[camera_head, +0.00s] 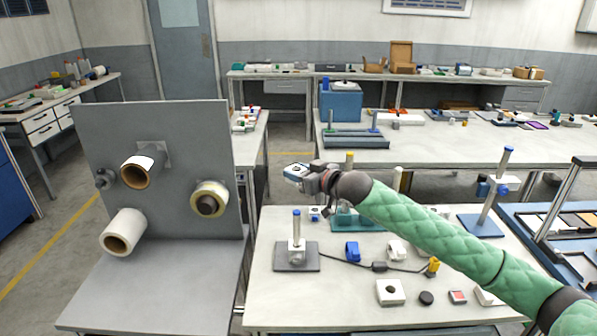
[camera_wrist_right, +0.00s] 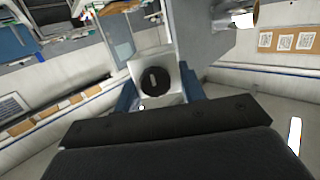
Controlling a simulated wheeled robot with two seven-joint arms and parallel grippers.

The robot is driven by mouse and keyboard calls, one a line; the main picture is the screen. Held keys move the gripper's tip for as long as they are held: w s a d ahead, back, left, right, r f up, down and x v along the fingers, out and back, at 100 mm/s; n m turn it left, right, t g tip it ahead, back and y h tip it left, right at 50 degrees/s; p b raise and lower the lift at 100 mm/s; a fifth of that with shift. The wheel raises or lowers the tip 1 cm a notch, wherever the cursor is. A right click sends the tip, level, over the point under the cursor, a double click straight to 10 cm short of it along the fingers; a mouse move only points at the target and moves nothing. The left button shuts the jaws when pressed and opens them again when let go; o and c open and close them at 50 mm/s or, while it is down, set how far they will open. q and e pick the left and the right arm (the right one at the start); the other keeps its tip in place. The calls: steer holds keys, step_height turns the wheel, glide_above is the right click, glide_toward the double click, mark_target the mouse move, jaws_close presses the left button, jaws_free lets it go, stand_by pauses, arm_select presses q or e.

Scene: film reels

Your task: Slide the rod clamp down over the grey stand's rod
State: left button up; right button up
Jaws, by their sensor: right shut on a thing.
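The grey stand (camera_head: 282,264) sits near the left edge of the light table. Its upright rod (camera_head: 296,228) has a blue tip, and a white block is around or against its lower part. My right gripper (camera_head: 308,178) is up above the table, beyond and higher than the rod tip in the picture. It is shut on the rod clamp (camera_head: 294,171), a white block. In the right wrist view the clamp (camera_wrist_right: 143,68) shows a round black knob between the blue fingers (camera_wrist_right: 158,92). The clamp's hole is hidden. My left gripper is not in view.
A teal-based stand (camera_head: 345,222) is behind the grey one, and a blue-based stand (camera_head: 482,226) stands to the right. Blue (camera_head: 352,251) and white (camera_head: 397,250) parts and a dark cable lie nearby. A grey panel (camera_head: 180,115) with rolls rises at the left.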

steer(key=b, duration=0.1)
glide_above(299, 239)
steer(key=shift+w+a+f, duration=0.1)
steer(key=shift+w+f, duration=0.05)
steer(key=shift+f, duration=2.2)
steer(key=shift+f, duration=0.2)
steer(key=shift+f+b, duration=0.8)
steer(key=shift+f, duration=1.5)
steer(key=shift+f, duration=0.15)
steer(key=shift+f+b, duration=0.7)
steer(key=shift+f, duration=1.65)
steer(key=shift+f, duration=0.1)
steer(key=shift+f+b, duration=0.75)
steer(key=shift+f, duration=1.65)
steer(key=shift+f, duration=0.1)
steer(key=shift+f+b, duration=0.85)
steer(key=shift+f, duration=1.55)
